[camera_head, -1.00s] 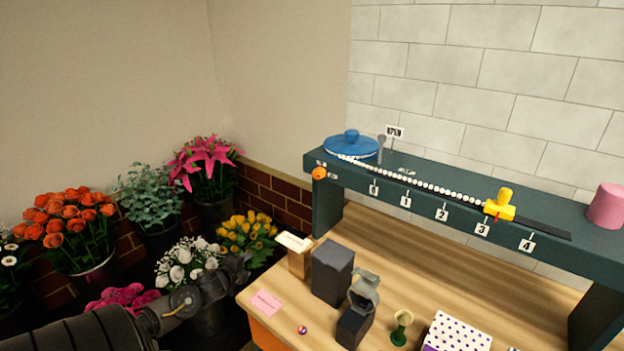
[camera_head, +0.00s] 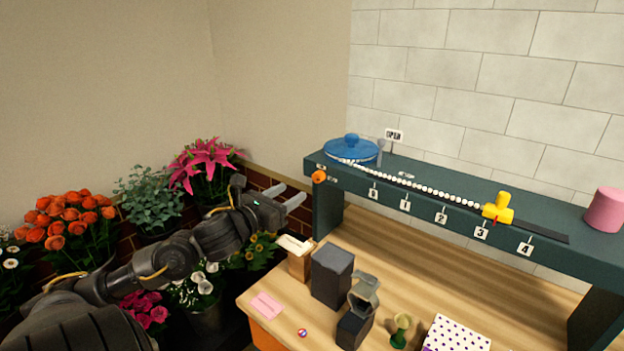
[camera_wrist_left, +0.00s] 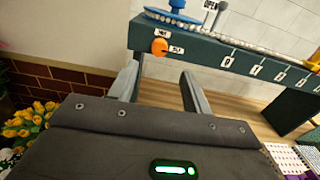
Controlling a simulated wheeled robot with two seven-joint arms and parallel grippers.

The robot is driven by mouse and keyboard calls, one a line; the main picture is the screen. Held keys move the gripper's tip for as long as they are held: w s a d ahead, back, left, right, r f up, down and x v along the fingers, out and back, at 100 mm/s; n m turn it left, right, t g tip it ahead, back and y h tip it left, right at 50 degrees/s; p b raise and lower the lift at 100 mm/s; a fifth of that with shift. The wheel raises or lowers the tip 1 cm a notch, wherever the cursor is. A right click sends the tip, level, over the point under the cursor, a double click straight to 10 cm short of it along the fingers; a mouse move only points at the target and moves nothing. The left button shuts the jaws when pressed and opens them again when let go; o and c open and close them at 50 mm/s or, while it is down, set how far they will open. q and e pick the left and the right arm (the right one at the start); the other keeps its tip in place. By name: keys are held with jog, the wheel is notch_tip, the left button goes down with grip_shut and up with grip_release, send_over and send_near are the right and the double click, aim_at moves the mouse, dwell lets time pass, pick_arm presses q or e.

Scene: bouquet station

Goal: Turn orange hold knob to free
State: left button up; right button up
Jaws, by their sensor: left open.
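The orange hold knob (camera_head: 319,177) sits on the left end of the front face of the dark green shelf (camera_head: 455,219). In the left wrist view the knob (camera_wrist_left: 159,47) lies just beyond and between the fingertips, with small white labels above and to its right. Their text is too small to read surely. My left gripper (camera_head: 292,196) is open and empty, a little left of and below the knob, apart from it. It also shows in the left wrist view (camera_wrist_left: 158,78). My right gripper is not in view.
On the shelf are a blue disc (camera_head: 351,149), a white bead chain, a yellow slider (camera_head: 497,207) and a pink cylinder (camera_head: 606,209). Below stand a dark grey block (camera_head: 332,274) and a card box (camera_head: 299,262). Flower buckets fill the left.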

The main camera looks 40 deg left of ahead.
aim_at(316, 177)
pick_arm(q)
jog(key=w+p, duration=0.3)
jog(key=w, duration=0.5)
jog(key=shift+w+a+r+p, duration=0.1)
jog(key=shift+w+a+p, duration=0.05)
jog(key=shift+w+p, duration=0.2)
jog(key=shift+w, duration=0.6)
jog(key=c, duration=1)
jog(key=shift+o, duration=0.2)
